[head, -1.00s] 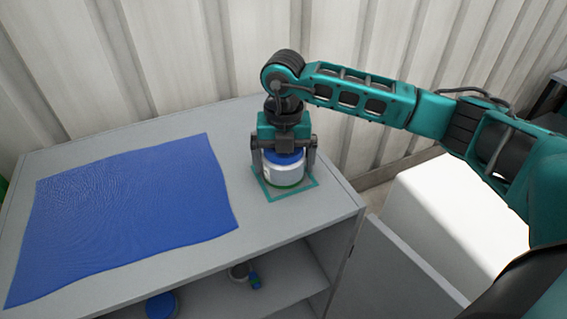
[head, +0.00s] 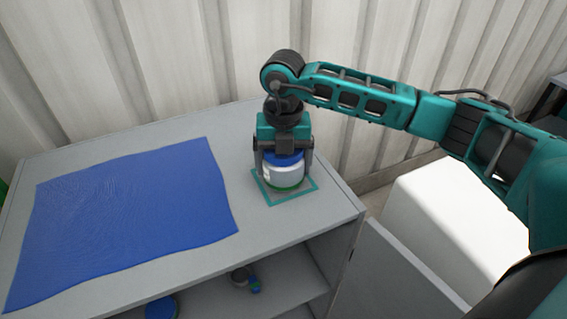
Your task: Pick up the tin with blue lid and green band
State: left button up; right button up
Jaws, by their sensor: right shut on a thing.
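The tin with blue lid and green band (head: 284,176) stands upright over the teal-outlined square (head: 302,196) on the grey cabinet top. Its body is white, with the green band low down. My right gripper (head: 285,168) points down from above and is shut on the tin, one finger on each side. The gripper hides part of the blue lid. I cannot tell whether the tin's base touches the surface. My left gripper is not in view.
A blue cloth (head: 120,220) covers much of the left of the cabinet top (head: 255,235). On the shelf below are a blue-lidded item (head: 161,307) and small items (head: 254,285). A white block (head: 440,215) stands at the right. A corrugated wall is behind.

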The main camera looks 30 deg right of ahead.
notch_tip(320, 180, up, 19)
jog(key=shift+r+p, duration=0.1)
jog(key=shift+p, duration=0.85)
